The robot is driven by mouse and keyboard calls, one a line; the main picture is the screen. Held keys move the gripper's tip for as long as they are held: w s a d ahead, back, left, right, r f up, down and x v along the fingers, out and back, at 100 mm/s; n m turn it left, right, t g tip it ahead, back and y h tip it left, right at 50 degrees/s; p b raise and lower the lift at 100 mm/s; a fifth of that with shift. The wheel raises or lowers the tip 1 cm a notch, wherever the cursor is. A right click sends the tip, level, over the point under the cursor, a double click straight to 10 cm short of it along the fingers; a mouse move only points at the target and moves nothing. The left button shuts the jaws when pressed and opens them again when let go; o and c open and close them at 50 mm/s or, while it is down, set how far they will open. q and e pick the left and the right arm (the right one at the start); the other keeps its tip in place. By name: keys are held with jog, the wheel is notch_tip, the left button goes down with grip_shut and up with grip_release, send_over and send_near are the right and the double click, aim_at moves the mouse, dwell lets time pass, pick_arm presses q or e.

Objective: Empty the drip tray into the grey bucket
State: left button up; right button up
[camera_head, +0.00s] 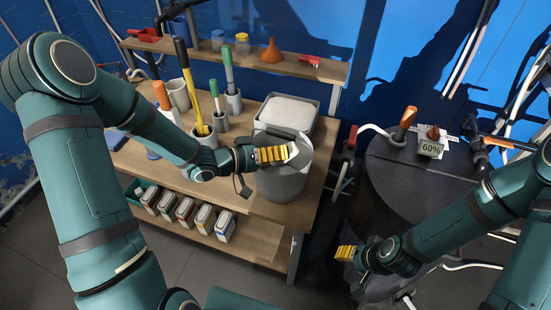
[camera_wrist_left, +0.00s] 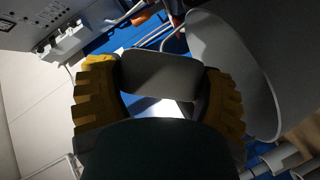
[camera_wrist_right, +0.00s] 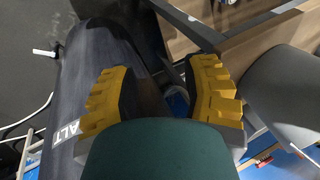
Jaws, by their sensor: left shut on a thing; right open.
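The grey bucket (camera_head: 283,187) stands at the right front of the wooden bench. My left gripper (camera_head: 285,154) is at the bucket's mouth, shut on a pale grey piece (camera_head: 301,157) that looks like the drip tray. In the left wrist view the grey piece (camera_wrist_left: 160,72) shows between the yellow fingers, with a large grey curved wall (camera_wrist_left: 230,60) beside it. Most of the piece is hidden in the head view, and I cannot tell what it holds. My right gripper (camera_head: 345,253) is open and empty, low beside the dark round tank (camera_head: 385,195); it also shows in the right wrist view (camera_wrist_right: 163,95).
A square grey container (camera_head: 288,112) with a pale top stands right behind the bucket. Cups with coloured-handled tools (camera_head: 205,130) stand left of it. A shelf (camera_head: 330,72) with an orange funnel (camera_head: 271,52) runs behind.

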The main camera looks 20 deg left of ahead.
pick_arm(q)
jog(key=m+y+b, duration=0.1)
jog(key=b, duration=0.2)
jog(key=d+m+b, duration=0.1)
jog(key=b, duration=0.2)
jog(key=shift+s+f+m+t+y+b, duration=0.2)
jog(key=shift+m+t+y+b, duration=0.1)
jog(key=shift+y, duration=0.1)
jog(key=m+b, duration=0.1)
jog(key=b, duration=0.1)
jog(key=m+y+b, duration=0.1)
jog(key=b, duration=0.1)
jog(key=r+m+y+b, duration=0.1)
jog(key=b, duration=0.1)
jog(key=shift+s+d+r+t, duration=0.1)
jog(key=shift+s+d+t, duration=0.1)
jog(key=shift+d+t, duration=0.15)
jog(key=shift+r+m+t+y+b, duration=0.25)
jog(key=shift+m+y+b, duration=0.25)
jog(key=shift+b, duration=0.3)
pick_arm(e)
notch_tip(320, 180, down, 15)
jog(key=s, duration=0.1)
jog(key=shift+s+a+f, duration=0.15)
jog(key=shift+a, duration=0.05)
pick_arm(q)
jog(key=shift+s, duration=0.1)
pick_arm(e)
jog(key=shift+s+g, duration=0.1)
jog(key=shift+g, duration=0.2)
